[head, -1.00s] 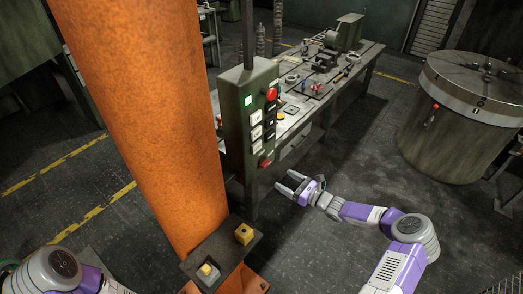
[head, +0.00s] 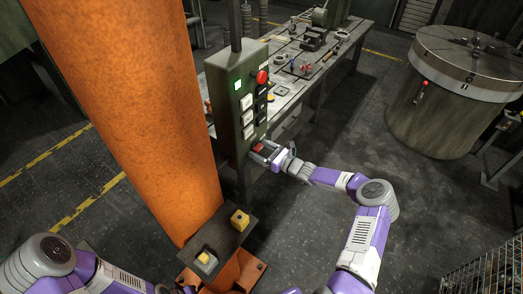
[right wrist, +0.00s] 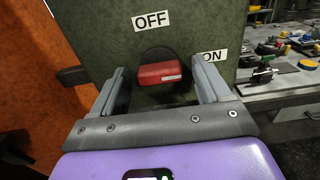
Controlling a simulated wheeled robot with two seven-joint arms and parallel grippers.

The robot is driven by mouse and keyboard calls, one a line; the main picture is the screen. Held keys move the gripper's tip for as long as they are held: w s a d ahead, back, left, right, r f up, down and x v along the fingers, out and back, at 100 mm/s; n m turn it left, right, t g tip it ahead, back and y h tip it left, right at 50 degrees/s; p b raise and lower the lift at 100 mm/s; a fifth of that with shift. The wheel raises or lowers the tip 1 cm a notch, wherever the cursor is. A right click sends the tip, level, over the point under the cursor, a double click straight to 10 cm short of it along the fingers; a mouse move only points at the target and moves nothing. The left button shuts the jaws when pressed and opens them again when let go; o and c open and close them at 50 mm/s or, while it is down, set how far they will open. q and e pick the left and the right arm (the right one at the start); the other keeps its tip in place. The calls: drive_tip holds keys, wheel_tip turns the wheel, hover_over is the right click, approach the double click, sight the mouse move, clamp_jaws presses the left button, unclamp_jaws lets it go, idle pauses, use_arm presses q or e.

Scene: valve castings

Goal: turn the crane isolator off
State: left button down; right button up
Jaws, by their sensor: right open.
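The crane isolator is a red handle (right wrist: 162,75) on a dark round base, low on the grey-green pendant box (head: 225,115). In the right wrist view an OFF label (right wrist: 151,20) sits above it and an ON label (right wrist: 213,56) to its right. The handle lies roughly level, its pale-marked end towards the ON label. My right gripper (right wrist: 160,92) is open, one finger on each side of the handle; I cannot tell whether either touches it. In the head view my right gripper (head: 264,151) is at the box's lower end. My left gripper is not in view.
An orange column (head: 135,100) stands left of the box. The box also carries a lit green square (head: 238,85), a red knob (head: 262,77) and several buttons. A workbench (head: 307,80) is behind. Open floor lies right of my arm.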

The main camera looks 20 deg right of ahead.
drive_tip(key=shift+c, duration=0.2)
drive_tip(key=c, duration=1)
drive_tip(key=shift+n, duration=0.3)
drive_tip(key=n+b, duration=0.1)
drive_tip(key=n, duration=0.4)
drive_tip(key=shift+n+b, duration=3.25)
drive_tip(key=shift+n, duration=2.85)
